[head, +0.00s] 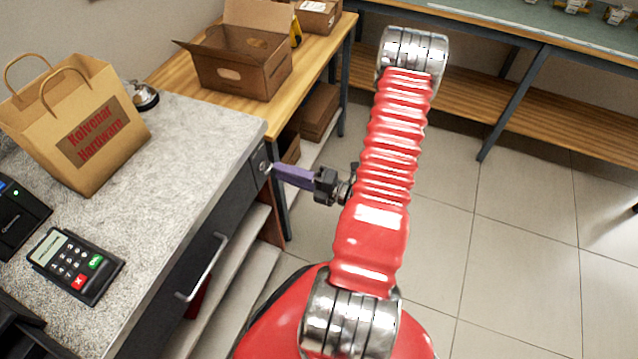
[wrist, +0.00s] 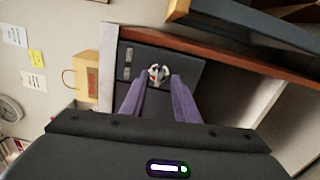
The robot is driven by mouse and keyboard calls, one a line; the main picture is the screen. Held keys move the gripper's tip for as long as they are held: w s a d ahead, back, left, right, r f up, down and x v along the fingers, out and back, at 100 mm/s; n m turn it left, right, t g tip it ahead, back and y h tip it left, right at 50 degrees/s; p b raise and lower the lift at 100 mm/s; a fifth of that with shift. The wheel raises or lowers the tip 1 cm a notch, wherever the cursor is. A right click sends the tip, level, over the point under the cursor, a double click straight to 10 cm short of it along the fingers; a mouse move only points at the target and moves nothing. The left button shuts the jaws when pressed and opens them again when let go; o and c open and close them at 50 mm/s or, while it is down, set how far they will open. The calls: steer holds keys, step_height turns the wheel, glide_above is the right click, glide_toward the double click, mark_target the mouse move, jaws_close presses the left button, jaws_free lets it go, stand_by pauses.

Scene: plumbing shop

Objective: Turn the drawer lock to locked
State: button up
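The drawer lock (wrist: 158,74) is a small round silver piece with red and green marks on a dark front panel in the wrist view. In the head view the lock (head: 263,167) shows at the far end of the counter's dark front. My gripper (wrist: 158,82) has two purple fingers, spread apart, with the lock between and just beyond their tips. In the head view my gripper (head: 273,169) points left at the lock, very close to it. I cannot tell whether the tips touch the panel. The way the lock is turned is too small to tell.
A bar handle (head: 203,268) sticks out from the drawer front nearer to me. The counter (head: 190,150) carries a paper bag (head: 75,122), a bell (head: 143,95) and a card terminal (head: 76,264). A wooden table (head: 175,72) stands behind. The tiled floor on the right is clear.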

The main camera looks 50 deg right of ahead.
steer(key=v, duration=1.1)
steer(key=shift+f, duration=0.1)
stand_by(0.6)
